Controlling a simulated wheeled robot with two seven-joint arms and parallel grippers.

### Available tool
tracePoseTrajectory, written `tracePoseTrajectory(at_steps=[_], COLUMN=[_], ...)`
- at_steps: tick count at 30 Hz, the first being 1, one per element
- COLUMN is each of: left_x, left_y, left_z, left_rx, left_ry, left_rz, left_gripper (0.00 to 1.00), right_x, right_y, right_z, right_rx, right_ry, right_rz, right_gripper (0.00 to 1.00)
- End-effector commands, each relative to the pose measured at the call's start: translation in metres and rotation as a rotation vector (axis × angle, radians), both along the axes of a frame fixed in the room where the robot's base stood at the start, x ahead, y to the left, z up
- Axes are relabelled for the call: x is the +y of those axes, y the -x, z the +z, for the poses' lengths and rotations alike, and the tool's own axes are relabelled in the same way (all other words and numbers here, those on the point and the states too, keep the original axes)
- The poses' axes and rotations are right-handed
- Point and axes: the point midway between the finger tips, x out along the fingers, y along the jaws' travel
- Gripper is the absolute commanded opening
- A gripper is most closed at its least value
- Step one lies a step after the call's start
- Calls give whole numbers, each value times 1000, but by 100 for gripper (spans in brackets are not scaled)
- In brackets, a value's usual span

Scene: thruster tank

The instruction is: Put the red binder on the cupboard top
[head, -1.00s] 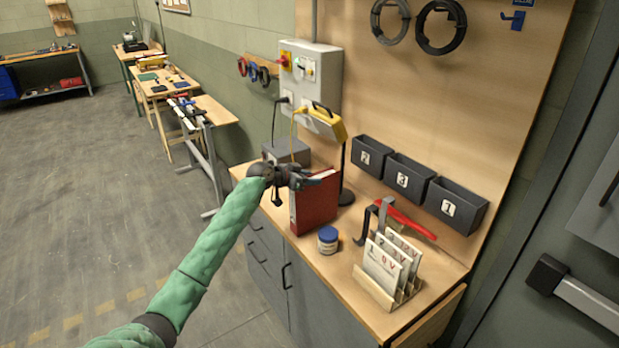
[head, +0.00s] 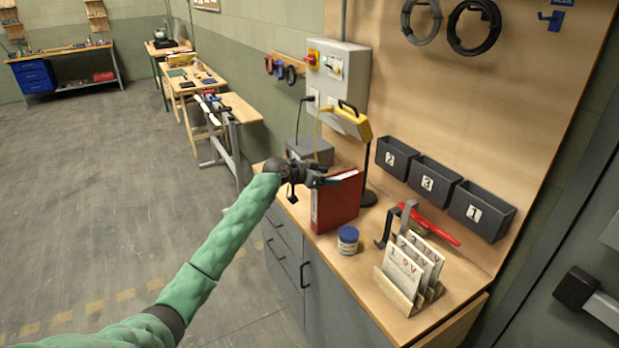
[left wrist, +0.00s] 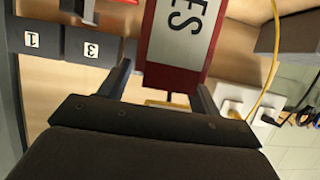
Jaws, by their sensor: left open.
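The red binder (head: 337,205) stands upright on the wooden cupboard top (head: 345,275), behind a small jar. My left gripper (head: 324,181) is at the upper left edge of the binder, open. In the left wrist view the binder (left wrist: 178,78) is at top centre, its pale label with dark letters showing. The open fingers (left wrist: 165,80) lie to either side of its near end, with nothing gripped. I cannot tell whether a finger touches it. My right gripper is not in view.
A blue-lidded jar (head: 348,240), a card rack (head: 410,275) and a red-handled clamp (head: 430,224) stand on the top. Numbered bins (head: 435,185) hang behind. A yellow lamp (head: 352,122) and a grey box (head: 310,152) are near the binder.

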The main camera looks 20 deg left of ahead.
Motion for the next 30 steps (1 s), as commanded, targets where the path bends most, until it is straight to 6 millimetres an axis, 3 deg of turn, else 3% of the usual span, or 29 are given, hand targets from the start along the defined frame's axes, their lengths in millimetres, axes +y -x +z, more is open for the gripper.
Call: tracePoseTrajectory(at_steps=[1,5,15,30], left_x=[7,21,47,53], left_y=[7,27,60,69], left_z=[0,8,29,36], left_rx=[-3,-2,-1,-1], left_ry=[-4,-5,-3,-1], left_rz=[1,0,1,1], left_gripper=[63,63,63,63], right_x=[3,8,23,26], right_y=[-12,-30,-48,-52], right_z=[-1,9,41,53], right_rx=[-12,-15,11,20], right_ry=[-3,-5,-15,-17], right_rz=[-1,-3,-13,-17], right_gripper=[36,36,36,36])
